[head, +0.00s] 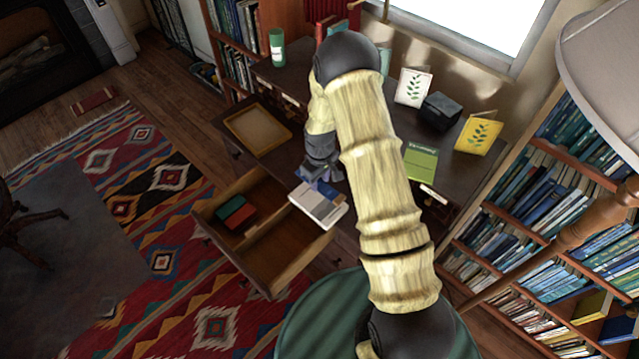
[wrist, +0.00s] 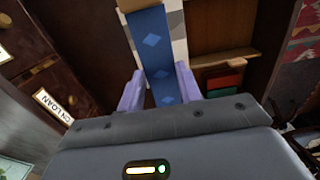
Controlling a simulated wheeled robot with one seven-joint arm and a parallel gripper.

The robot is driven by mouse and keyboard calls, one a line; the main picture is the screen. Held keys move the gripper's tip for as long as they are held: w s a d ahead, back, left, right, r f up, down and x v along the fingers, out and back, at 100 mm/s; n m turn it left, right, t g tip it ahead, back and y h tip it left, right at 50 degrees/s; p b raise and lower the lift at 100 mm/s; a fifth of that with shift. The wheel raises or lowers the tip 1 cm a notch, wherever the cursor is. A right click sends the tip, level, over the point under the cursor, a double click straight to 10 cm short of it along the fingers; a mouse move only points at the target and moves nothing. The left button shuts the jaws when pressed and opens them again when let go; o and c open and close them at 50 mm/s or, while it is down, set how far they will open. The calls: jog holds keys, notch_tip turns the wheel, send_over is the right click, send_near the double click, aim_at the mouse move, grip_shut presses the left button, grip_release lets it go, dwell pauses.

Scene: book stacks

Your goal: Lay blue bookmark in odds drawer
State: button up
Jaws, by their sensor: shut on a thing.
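The blue bookmark (wrist: 158,55), a long strip with paler diamonds, is between the two lilac fingers of my gripper (wrist: 159,92) in the wrist view. My gripper is shut on it. In the head view my gripper (head: 325,180) is low over the desk's front, by the right side of an open wooden drawer (head: 285,268). I cannot make out the bookmark there. The drawer holds a green and red item (head: 237,214) in its far left part; the item also shows in the wrist view (wrist: 225,80). Much of the drawer floor is bare.
A white and grey flat item (head: 318,206) lies at the drawer's right edge, just below my gripper. A wooden tray (head: 258,128), a green booklet (head: 420,163), cards and a dark box (head: 440,111) are on the desk. A card reading "ON LOAN" (wrist: 53,106) is on the left.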

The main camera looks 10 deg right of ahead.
aim_at(335, 198)
dwell(0.5)
jog(key=s+d+m, duration=0.1)
jog(key=m, duration=0.1)
jog(key=s+d+m, duration=0.1)
jog(key=s+m, duration=0.1)
jog(key=s+d+m, duration=0.1)
jog(key=s+m, duration=0.1)
jog(key=m, duration=0.1)
jog(key=shift+s+d+f, duration=0.15)
jog(key=shift+d+f, duration=0.05)
jog(key=shift+d, duration=0.1)
